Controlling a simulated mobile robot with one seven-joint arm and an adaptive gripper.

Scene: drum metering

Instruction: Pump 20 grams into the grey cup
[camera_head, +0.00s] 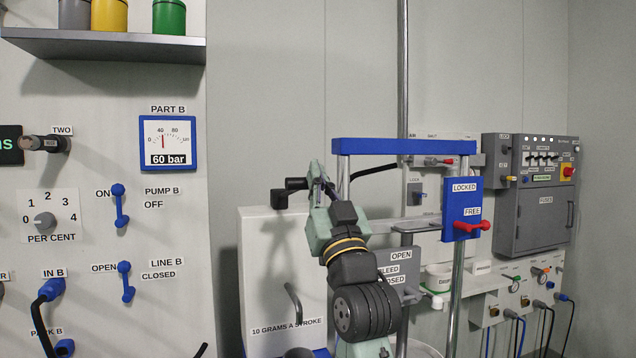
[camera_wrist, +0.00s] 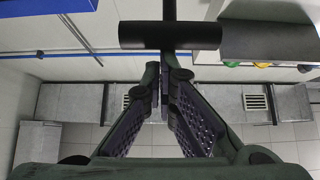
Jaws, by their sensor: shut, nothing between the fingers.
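A grey cup (camera_head: 75,14) stands on the shelf at the upper left. Another dark grey round rim (camera_head: 298,352) shows at the bottom edge, below the label "10 GRAMS A STROKE"; I cannot tell whether it is a cup. The white cabinet with that label (camera_head: 262,260) stands behind my arm. My gripper (camera_head: 318,172) is shut and empty at a black crossbar handle (camera_head: 296,184). In the wrist view the crossbar (camera_wrist: 170,36) lies just beyond my fingertips (camera_wrist: 165,85); contact is unclear. The red lever (camera_head: 472,226) points at FREE.
Yellow (camera_head: 110,14) and green (camera_head: 169,16) cups share the shelf (camera_head: 110,42). The part B gauge (camera_head: 168,143) is labelled 60 bar. The pump B switch (camera_head: 120,205) and line B lever (camera_head: 126,281) are blue.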

